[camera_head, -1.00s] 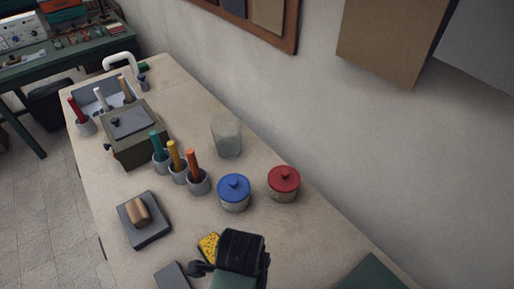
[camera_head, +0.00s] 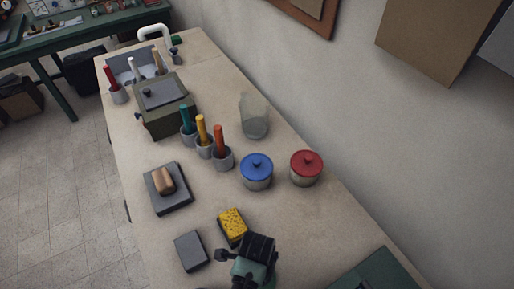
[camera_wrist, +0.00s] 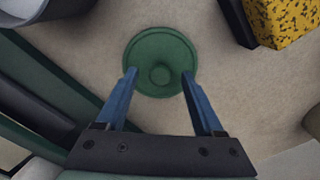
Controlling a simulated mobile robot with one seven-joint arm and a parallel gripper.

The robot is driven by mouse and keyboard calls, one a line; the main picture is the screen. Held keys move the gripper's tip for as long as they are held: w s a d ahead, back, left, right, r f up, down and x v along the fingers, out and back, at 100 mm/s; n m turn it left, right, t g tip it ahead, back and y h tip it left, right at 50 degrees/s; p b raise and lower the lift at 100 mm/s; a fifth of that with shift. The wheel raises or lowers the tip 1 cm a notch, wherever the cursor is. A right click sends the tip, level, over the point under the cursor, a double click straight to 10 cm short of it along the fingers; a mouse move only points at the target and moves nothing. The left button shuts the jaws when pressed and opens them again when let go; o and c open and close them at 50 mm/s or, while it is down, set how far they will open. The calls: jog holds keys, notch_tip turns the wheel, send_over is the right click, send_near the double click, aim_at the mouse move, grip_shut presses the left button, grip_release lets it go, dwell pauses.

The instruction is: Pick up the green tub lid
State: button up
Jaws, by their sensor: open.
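The green tub lid (camera_wrist: 160,46) shows in the wrist view as a round green disc with a raised knob at its middle, lying flat on the pale bench top. My gripper (camera_wrist: 159,76) is open, and its two blue fingers reach toward the lid with the knob between their tips in the picture. I cannot tell whether the fingertips touch the lid. In the head view my gripper (camera_head: 247,256) is over the near part of the bench, and the lid is hidden there behind my arm.
A blue-lidded pot (camera_head: 257,172) and a red-lidded pot (camera_head: 306,168) stand beyond my gripper. A yellow sponge block (camera_head: 232,226) and a grey block (camera_head: 191,251) lie to its left. A dark green board or tray (camera_head: 376,275) lies at the near right.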

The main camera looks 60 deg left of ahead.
jog(key=shift+f, duration=0.15)
grip_shut()
dwell(0.4)
